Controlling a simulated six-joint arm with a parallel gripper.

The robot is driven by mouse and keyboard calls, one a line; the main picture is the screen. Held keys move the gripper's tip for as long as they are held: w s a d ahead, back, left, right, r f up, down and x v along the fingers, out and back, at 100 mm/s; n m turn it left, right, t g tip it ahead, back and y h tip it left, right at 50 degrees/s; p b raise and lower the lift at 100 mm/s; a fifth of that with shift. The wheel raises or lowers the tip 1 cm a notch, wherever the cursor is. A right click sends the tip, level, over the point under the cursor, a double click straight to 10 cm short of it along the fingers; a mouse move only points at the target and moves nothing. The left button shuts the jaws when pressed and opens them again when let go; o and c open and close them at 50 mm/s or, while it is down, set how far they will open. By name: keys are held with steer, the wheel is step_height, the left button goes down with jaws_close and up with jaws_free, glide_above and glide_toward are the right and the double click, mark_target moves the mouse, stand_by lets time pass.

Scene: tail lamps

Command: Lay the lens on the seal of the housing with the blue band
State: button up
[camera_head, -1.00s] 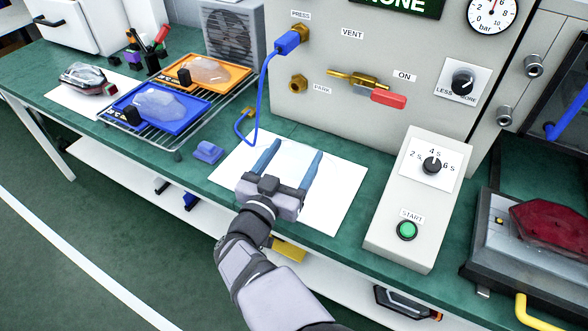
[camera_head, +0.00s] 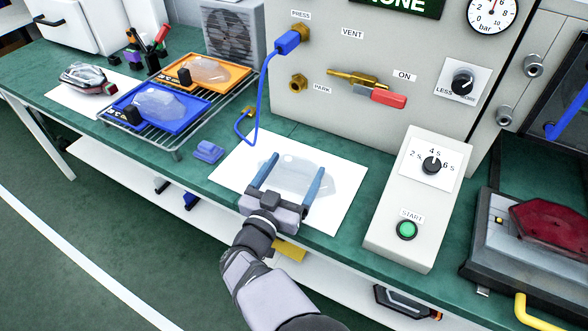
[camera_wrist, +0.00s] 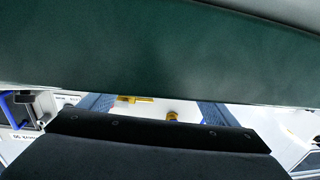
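A clear, faintly bluish lens (camera_head: 292,180) shows over the white sheet on the bench. My gripper (camera_head: 297,163) is over it, with its two blue fingers spread wide and pointing away from me. The lens shows between the fingers and reaches past the right one; I see no clear grip on it. In the wrist view my gripper (camera_wrist: 156,106) also has its fingers apart, with no lens visible between them. A lamp with a dark and red body (camera_head: 88,79) lies on a white sheet at the far left. I cannot make out a blue band on any housing.
A blue tray (camera_head: 190,124) and an orange tray (camera_head: 241,80), each with a clear lens and a black block, sit on a wire rack. A small blue piece (camera_head: 208,152) lies beside the white sheet (camera_head: 345,195). The START box (camera_head: 398,240) stands close on the right.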

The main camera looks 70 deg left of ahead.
steer(key=shift+s, duration=0.1)
stand_by(0.3)
steer(key=shift+b+v, duration=0.3)
steer(key=shift+v, duration=2.2)
